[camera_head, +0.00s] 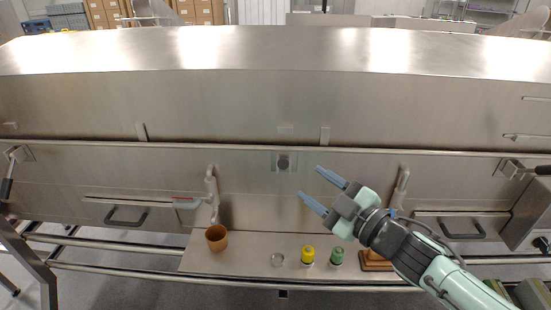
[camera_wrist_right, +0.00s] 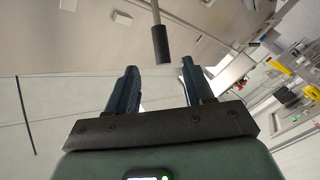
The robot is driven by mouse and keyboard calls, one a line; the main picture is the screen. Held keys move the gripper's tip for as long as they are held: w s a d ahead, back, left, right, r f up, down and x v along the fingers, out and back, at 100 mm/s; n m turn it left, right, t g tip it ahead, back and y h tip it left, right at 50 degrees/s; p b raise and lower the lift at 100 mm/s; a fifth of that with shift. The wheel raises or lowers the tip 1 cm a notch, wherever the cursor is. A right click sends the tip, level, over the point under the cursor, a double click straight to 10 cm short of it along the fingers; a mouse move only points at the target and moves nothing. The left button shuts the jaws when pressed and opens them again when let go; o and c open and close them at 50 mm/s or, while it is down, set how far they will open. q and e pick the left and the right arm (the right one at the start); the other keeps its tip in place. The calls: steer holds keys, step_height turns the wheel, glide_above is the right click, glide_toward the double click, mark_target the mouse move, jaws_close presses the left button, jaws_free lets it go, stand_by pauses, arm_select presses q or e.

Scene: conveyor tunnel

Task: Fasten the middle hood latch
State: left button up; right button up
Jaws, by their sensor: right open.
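The middle hood latch (camera_head: 284,162) is a small plate with a dark round end facing me, on the steel front just below the hood's lower edge. A small catch (camera_head: 286,129) sits above it on the hood (camera_head: 220,105). My right gripper (camera_head: 309,181) is open and empty, its blue fingers pointing up-left, just right of and below the latch in the picture. In the right wrist view, a lever with a black grip (camera_wrist_right: 161,45) shows just beyond and between the open fingertips (camera_wrist_right: 158,68), apart from them; it looks like the middle latch's lever. My left gripper is out of view.
Other latches with black handles sit at the left (camera_head: 12,165) and right (camera_head: 520,169). A shelf below holds a brown cup (camera_head: 216,237), a clear dish (camera_head: 277,260), a yellow jar (camera_head: 308,255), a green jar (camera_head: 337,256) and a wooden block (camera_head: 376,262). Pipe fittings (camera_head: 211,190) flank the middle.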

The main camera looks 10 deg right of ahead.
mark_target(284, 165)
steer(key=x, duration=1.2)
steer(key=shift+s+a, duration=0.1)
steer(key=shift+c, duration=0.4)
jaws_close()
